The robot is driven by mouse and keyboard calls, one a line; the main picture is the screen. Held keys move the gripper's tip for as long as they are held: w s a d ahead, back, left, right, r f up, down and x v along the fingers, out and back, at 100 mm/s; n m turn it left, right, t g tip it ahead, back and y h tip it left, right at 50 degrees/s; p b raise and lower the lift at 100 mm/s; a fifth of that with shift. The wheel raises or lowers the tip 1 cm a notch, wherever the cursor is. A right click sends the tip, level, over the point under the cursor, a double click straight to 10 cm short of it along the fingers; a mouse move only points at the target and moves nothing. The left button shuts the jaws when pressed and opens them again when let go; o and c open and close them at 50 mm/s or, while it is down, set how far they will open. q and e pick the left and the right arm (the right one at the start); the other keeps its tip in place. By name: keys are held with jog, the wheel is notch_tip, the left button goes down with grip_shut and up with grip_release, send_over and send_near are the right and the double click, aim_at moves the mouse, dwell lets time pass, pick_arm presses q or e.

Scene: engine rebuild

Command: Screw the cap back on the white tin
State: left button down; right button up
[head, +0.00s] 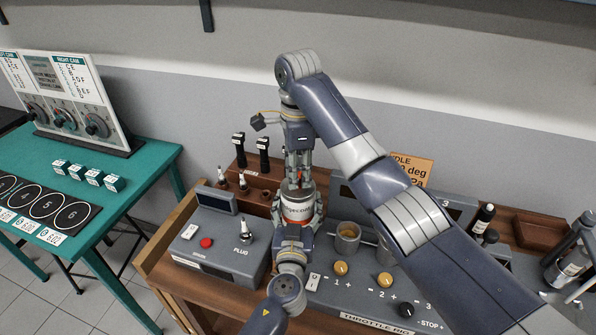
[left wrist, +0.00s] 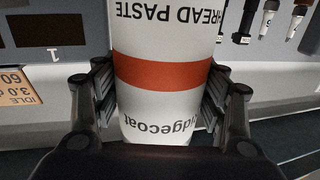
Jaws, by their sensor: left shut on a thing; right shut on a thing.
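The white tin (head: 298,210) with a red band stands upright above the bench in the head view. In the left wrist view the tin (left wrist: 162,110) fills the middle, upside down, with "THREAD PASTE" lettering. My left gripper (left wrist: 160,95) is shut around its sides; in the head view it comes from the near side. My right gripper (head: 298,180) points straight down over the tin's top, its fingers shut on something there. This appears to be the cap, mostly hidden between the fingers, so I cannot tell how it sits on the tin.
A grey plug tester (head: 215,238) with a red button stands to the left. The throttle rig (head: 345,295) with knobs and metal cups is to the right. A brown rack (head: 235,190) is behind. Dark bottles (head: 483,218) stand further right. A teal table (head: 130,185) is at far left.

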jog(key=m, duration=0.8)
jog(key=shift+m, duration=0.4)
jog(key=o, duration=0.7)
jog(key=shift+r, duration=0.1)
jog(key=shift+r, duration=2.15)
jog(key=shift+c, duration=0.3)
